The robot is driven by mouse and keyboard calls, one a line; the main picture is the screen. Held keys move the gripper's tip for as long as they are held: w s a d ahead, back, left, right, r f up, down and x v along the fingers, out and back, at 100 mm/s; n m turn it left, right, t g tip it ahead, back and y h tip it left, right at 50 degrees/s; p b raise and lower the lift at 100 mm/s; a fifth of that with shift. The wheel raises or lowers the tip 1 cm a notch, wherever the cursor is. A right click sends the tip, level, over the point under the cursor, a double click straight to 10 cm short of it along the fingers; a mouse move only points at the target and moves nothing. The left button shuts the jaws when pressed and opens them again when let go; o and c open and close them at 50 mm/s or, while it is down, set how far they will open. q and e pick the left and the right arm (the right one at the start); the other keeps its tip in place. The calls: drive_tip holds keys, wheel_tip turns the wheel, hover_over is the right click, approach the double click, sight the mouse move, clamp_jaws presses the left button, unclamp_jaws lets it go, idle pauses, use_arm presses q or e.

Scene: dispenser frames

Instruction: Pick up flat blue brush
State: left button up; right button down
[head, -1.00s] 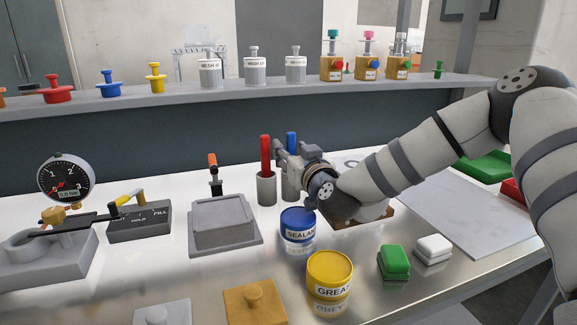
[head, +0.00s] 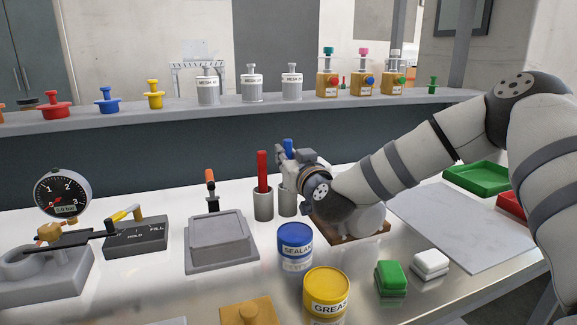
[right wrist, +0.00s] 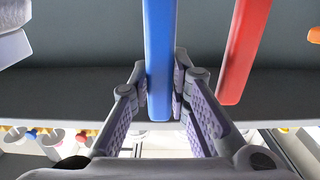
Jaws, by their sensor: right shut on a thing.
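The blue brush's handle (head: 288,146) stands upright above the right grey cup (head: 287,204) in the head view. My right gripper (head: 282,158) is shut on this handle. Its fingers press on both sides of the blue handle (right wrist: 159,60) in the right wrist view. The brush's lower part is hidden by the gripper and cup, so I cannot tell if it is still inside. My left gripper is not in view.
A red handle (head: 262,170) stands in the left grey cup (head: 263,206), close beside my right gripper. A blue sealant tin (head: 295,242) and a yellow grease tin (head: 326,292) stand in front. A grey box (head: 220,240) is to the left. A shelf (head: 180,112) runs behind.

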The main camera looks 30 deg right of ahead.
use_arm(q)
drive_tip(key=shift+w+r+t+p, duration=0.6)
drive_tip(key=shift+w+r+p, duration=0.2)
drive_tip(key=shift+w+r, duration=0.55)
use_arm(e)
wheel_tip(320, 180, up, 16)
drive_tip(key=shift+f, duration=0.1)
